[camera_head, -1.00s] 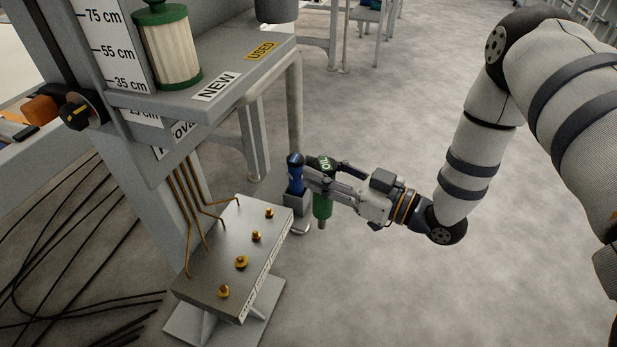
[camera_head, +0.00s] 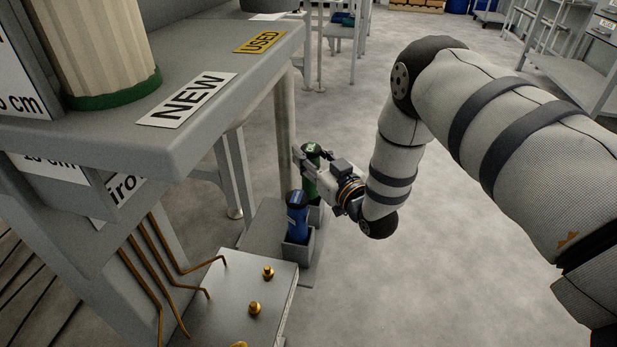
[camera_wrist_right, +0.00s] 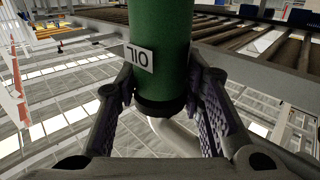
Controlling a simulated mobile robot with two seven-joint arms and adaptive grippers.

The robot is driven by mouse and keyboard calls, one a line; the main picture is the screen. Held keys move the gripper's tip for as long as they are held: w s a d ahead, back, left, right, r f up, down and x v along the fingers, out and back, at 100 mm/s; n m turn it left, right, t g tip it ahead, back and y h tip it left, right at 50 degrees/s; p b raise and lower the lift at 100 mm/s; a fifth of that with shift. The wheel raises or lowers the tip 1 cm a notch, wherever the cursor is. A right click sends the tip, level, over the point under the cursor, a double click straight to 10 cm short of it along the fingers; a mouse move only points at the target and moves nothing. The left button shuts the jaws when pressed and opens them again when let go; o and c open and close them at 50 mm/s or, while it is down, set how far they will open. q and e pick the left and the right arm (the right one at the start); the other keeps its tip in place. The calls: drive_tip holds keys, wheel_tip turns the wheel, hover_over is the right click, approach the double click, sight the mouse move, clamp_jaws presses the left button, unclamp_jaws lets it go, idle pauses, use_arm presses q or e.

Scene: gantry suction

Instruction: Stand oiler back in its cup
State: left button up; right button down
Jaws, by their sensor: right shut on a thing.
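The green oiler (camera_head: 309,187) is upright in my right gripper (camera_head: 309,168), at the far side of the blue tool. In the right wrist view the oiler (camera_wrist_right: 164,40) stands between both fingers, with a white OIL label and a dark lower band. A grey cup (camera_head: 316,216) sits below the oiler, beside the cup of the blue tool. I cannot tell whether the oiler's lower end is inside it or above it. My left gripper is not in view.
A blue-topped tool (camera_head: 297,213) stands in a grey cup (camera_head: 298,252) close by. A metal block (camera_head: 236,297) with brass fittings and copper pipes is in front. A shelf (camera_head: 215,95) with NEW and USED labels overhangs at left. Open floor lies right.

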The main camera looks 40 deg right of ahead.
wheel_tip(320, 180, down, 3)
drive_tip(key=shift+f+b, duration=0.15)
drive_tip(key=shift+b, duration=0.25)
drive_tip(key=shift+f, duration=0.15)
drive_tip(key=c, duration=1.1)
unclamp_jaws()
